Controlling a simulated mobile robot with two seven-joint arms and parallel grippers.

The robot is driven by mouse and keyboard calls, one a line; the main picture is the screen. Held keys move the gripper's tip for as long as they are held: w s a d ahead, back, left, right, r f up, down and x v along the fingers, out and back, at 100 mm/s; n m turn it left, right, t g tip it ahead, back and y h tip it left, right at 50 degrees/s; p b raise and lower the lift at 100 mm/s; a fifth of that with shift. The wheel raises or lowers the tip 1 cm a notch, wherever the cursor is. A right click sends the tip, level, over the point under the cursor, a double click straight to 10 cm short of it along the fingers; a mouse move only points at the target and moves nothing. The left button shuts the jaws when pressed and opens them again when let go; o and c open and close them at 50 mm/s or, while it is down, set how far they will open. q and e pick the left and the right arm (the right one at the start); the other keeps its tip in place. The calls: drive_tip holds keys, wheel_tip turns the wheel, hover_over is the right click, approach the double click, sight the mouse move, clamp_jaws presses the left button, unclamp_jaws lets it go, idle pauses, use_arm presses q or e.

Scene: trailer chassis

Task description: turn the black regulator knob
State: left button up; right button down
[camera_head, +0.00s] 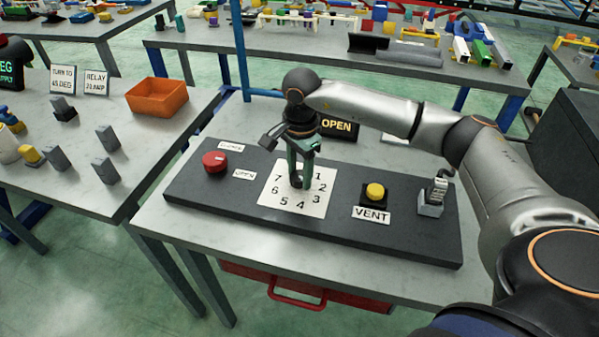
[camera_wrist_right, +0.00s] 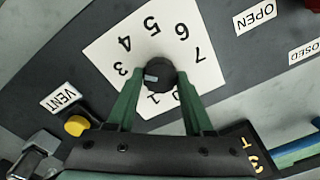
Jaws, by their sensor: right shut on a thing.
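The black regulator knob (camera_wrist_right: 158,79) sits at the middle of a white dial plate (camera_wrist_right: 105,50) with printed numbers. In the wrist view a pale mark on the knob lies toward its left side. The plate lies on a dark panel, and in the head view it is near the panel's middle (camera_head: 290,205). My right gripper (camera_wrist_right: 157,90) comes down from above with its green fingers on both sides of the knob, shut on it. In the head view the gripper (camera_head: 297,178) hides most of the knob. My left gripper is not in view.
An orange bin (camera_head: 157,97) is on the left table.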

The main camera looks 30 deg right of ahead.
sight(299, 177)
drive_tip(key=m+b, duration=0.1)
drive_tip(key=m, duration=0.5)
drive_tip(key=shift+m, duration=0.3)
drive_tip(key=m, duration=0.6)
drive_tip(key=shift+m, duration=0.3)
drive_tip(key=shift+c, duration=1.4)
unclamp_jaws()
wheel_tip(299, 177, up, 13)
drive_tip(key=shift+s+a+f+b, duration=0.15)
drive_tip(key=shift+a+f+b, duration=0.05)
drive_tip(key=shift+b, duration=0.2)
